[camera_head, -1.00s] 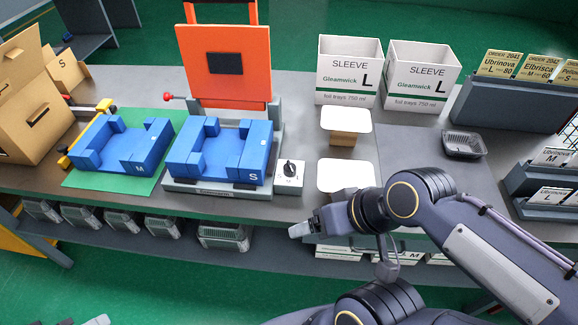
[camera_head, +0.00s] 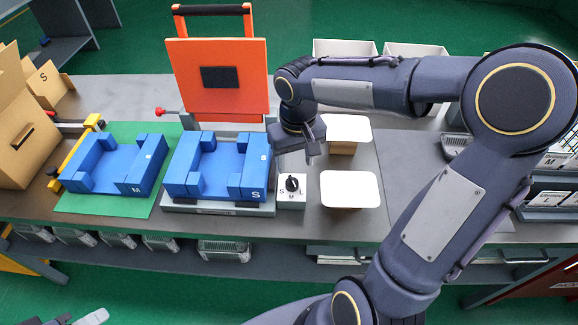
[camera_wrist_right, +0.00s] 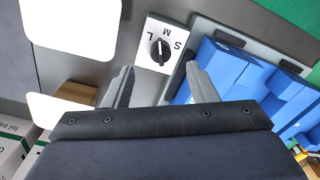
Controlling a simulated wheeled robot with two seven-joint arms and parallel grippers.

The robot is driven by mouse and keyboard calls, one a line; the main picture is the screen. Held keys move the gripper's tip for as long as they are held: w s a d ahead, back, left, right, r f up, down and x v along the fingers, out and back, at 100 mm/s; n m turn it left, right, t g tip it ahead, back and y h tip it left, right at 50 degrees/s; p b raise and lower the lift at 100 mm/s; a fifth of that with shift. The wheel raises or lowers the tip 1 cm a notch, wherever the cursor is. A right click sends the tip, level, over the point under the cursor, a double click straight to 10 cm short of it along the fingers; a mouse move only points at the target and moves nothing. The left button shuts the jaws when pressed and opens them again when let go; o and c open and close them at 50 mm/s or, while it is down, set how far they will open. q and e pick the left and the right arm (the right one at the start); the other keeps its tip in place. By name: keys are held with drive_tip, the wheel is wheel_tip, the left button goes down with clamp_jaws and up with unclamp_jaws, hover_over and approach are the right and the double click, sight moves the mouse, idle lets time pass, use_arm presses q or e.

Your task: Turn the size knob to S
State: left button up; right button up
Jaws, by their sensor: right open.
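The size knob (camera_head: 292,184) is a small black knob on a white panel at the right of the blue S fixture. In the right wrist view the knob (camera_wrist_right: 160,50) shows with the letters S, M and L around it, and its grip lies roughly in line with M. My right gripper (camera_head: 300,152) hangs above and behind the panel in the head view. In the right wrist view the right gripper (camera_wrist_right: 159,80) is open and empty, its fingers spread either side of the knob's line, apart from it. Part of my left gripper (camera_head: 90,318) shows at the lower left edge; its jaws are unclear.
The blue S fixture (camera_head: 222,170) stands left of the panel, with an orange press plate (camera_head: 218,98) behind. A blue M fixture (camera_head: 115,165) lies on a green mat further left. White-topped blocks (camera_head: 350,188) stand right of the panel. White sleeve boxes are partly hidden by my arm.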

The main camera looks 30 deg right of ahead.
sight(292, 180)
drive_tip(key=shift+w+f, duration=0.25)
drive_tip(key=shift+w, duration=0.4)
drive_tip(key=shift+w+f, duration=0.2)
drive_tip(key=shift+f, duration=0.05)
wheel_tip(292, 180, down, 7)
drive_tip(key=shift+s+f, duration=0.1)
drive_tip(key=shift+f, duration=0.1)
